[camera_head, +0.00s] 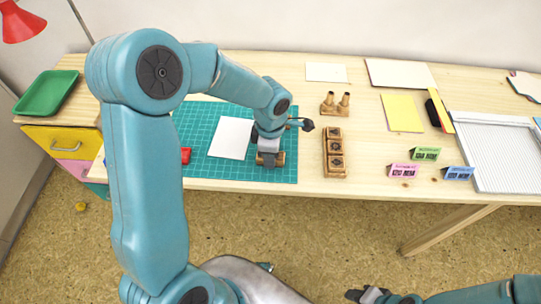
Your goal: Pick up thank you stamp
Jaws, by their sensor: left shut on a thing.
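My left gripper (269,160) is over the right part of the green cutting mat (200,172), shut on a small wooden stamp (279,158). The stamp is mostly hidden by the gripper, and no lettering on it can be read. I cannot tell whether it touches the mat. Two wooden stamps with upright handles (335,105) stand farther back to the right. My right gripper (370,294) is low at the bottom edge, away from the table; its finger opening is unclear.
A white sheet (231,138) lies on the mat left of the gripper. A wooden block with dark square faces (334,153) sits to the right. Green (425,154), pink (403,171) and blue (458,173) inkpads stand farther right. A red object (186,155) is partly hidden by my arm.

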